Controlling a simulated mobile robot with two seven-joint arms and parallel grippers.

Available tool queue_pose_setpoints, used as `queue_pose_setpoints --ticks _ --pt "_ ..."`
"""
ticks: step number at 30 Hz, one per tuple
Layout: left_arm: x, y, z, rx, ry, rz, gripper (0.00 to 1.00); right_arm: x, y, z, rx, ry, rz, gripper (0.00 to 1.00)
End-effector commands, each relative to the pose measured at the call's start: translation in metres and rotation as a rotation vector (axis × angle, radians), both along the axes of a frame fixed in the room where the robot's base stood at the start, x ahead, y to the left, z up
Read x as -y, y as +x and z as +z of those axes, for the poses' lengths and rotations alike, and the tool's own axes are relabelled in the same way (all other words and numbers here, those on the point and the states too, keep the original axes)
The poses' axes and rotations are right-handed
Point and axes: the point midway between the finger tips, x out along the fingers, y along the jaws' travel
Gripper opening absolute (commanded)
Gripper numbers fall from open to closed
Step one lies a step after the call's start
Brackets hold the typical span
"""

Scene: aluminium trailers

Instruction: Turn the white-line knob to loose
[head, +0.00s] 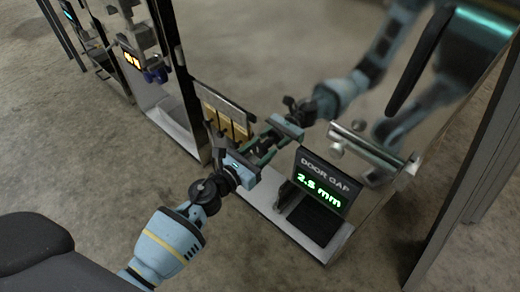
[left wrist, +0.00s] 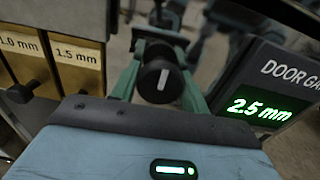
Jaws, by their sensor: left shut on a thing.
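The black knob (left wrist: 160,82) with a white line shows in the left wrist view, between the two teal fingers of my left gripper. Its white line stands close to upright, tilted slightly. My left gripper (head: 264,150) is shut on the knob, with one finger on each side of it. In the head view the gripper reaches in from the lower left to the shiny trailer panel, and it hides the knob there. The door gap display (head: 320,185) reads 2.5 mm in green; it also shows in the left wrist view (left wrist: 272,90). My right gripper is not in view.
Brass gauge plates in a rack (head: 222,118) stand just left of the gripper; two read 1.0 mm (left wrist: 22,55) and 1.5 mm (left wrist: 78,65). The shiny panel mirrors my arm. A horizontal metal bar (head: 368,148) is at the right.

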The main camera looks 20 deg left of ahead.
Motion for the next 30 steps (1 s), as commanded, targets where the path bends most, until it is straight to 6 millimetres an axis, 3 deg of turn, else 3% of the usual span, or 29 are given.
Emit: queue_pose_setpoints --ticks 12,30 --pt "0.000 0.000 0.000 -0.090 -0.242 0.000 0.22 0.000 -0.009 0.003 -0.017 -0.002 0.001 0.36" --pt "0.000 -0.001 0.000 -0.285 -0.780 0.000 0.22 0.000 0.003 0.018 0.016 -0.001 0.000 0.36"
